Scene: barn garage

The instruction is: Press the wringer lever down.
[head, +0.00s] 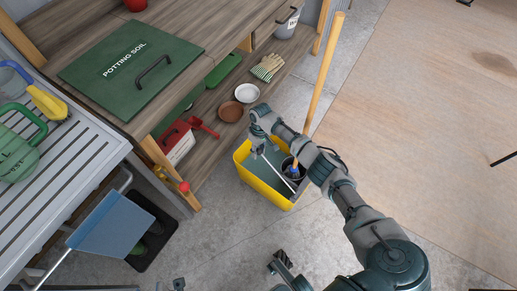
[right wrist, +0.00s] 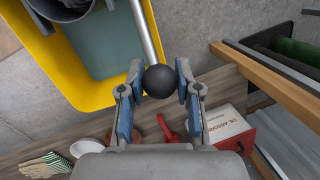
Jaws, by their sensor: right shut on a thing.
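The wringer lever (head: 275,166) is a thin silver bar slanting from inside the bucket up to my right gripper (head: 262,125). In the right wrist view the lever (right wrist: 146,35) ends in a black ball knob (right wrist: 160,81). The knob sits between the two blue-padded fingers of my right gripper (right wrist: 160,84), which is shut on it. The knob is hidden by the gripper in the head view.
A wooden workbench with a lower shelf (head: 213,112) stands left of the bucket, holding bowls, gloves and a red scoop (head: 203,127). A wooden pole (head: 328,70) rises behind. A blue dustpan (head: 108,228) is lower left.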

